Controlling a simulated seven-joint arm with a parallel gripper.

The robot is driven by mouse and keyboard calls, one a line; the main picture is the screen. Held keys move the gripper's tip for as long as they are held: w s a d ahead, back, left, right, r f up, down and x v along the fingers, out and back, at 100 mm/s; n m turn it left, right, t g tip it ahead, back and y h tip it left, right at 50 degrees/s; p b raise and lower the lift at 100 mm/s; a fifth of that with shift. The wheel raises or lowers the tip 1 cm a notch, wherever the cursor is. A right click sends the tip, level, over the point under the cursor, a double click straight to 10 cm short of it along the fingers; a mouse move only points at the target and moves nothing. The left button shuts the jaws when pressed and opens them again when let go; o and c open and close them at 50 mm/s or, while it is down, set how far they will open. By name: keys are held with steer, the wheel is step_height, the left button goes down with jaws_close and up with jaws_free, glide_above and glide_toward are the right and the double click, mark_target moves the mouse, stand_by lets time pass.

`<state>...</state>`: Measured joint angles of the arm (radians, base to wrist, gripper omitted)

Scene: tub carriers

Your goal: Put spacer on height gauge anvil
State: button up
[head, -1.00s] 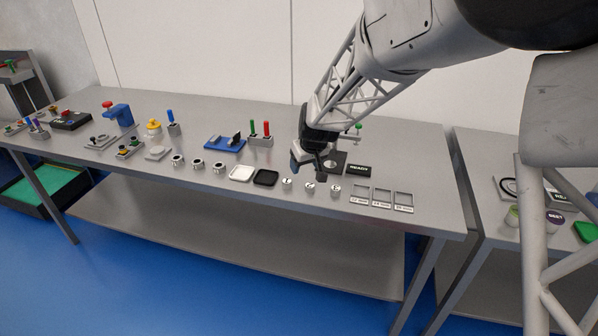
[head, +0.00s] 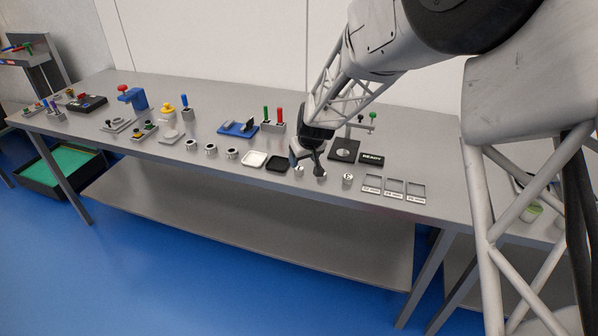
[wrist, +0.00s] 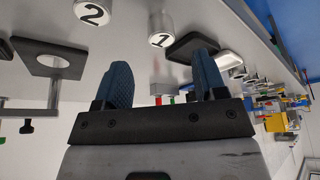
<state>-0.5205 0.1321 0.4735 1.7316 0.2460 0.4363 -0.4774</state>
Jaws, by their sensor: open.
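Three small light cylinders, the spacers, stand in a row near the table's front. Spacer 1 (head: 298,172) and spacer 2 (head: 321,175) are partly behind my gripper; spacer 3 (head: 347,180) stands clear to the right. In the wrist view, spacer 1 (wrist: 160,30) lies beyond the gap between my fingers, and spacer 2 (wrist: 92,12) is left of it. The height gauge has a dark base (head: 340,144) with a pale round anvil (head: 343,153); its base also shows in the wrist view (wrist: 75,66). My gripper (head: 308,165) is open and empty above spacers 1 and 2.
A black tray (head: 278,164) and a white tray (head: 254,158) lie left of the spacers. A READY display (head: 371,159) is beside the gauge. Three labelled frames (head: 393,187) lie at the right. A post with a green knob (head: 373,116) rises behind the gauge.

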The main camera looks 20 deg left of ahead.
mark_target(299, 168)
steer(key=shift+w+a+f, duration=0.1)
steer(key=shift+f, duration=0.25)
steer(key=shift+x, duration=2.6)
steer(key=shift+a, duration=0.1)
steer(key=c, duration=1.2)
steer(key=shift+o, duration=0.2)
steer(key=shift+r, duration=0.15)
